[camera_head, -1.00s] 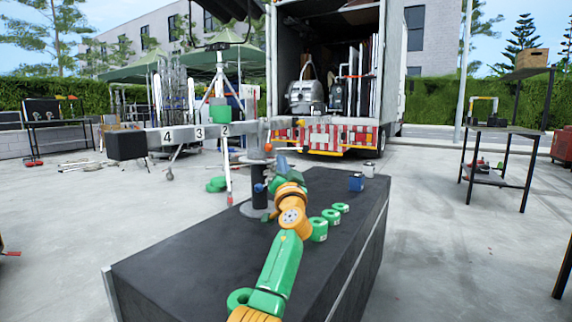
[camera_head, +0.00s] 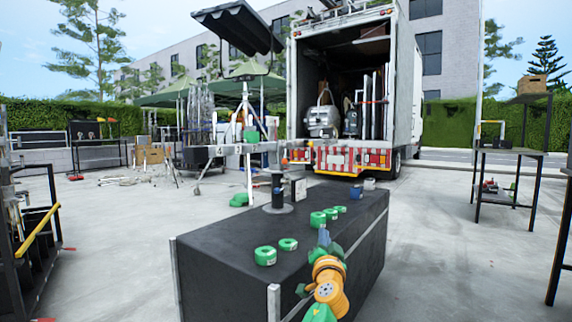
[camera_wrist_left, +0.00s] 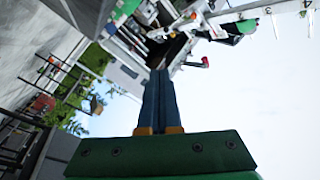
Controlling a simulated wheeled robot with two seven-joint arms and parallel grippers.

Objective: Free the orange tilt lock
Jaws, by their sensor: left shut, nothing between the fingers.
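A small orange knob (camera_head: 284,161), which looks like the tilt lock, sits on the grey beam assembly above the dark post (camera_head: 277,187) on the black case (camera_head: 215,250). It is too small to tell its setting. My left gripper (camera_head: 324,236) is shut and empty at the case's near right edge, well apart from the knob. In the left wrist view its blue fingers (camera_wrist_left: 158,75) are together and point at sky and structures. A red knob-like part (camera_wrist_left: 205,62) shows beyond the fingertips there. My right gripper is out of view.
Several green tape rolls (camera_head: 265,256) lie on the case, with a blue block (camera_head: 356,192) near its far end. A truck (camera_head: 345,100) stands behind. A shelf rack (camera_head: 35,235) is at left and a table (camera_head: 508,153) at right. Concrete floor lies between.

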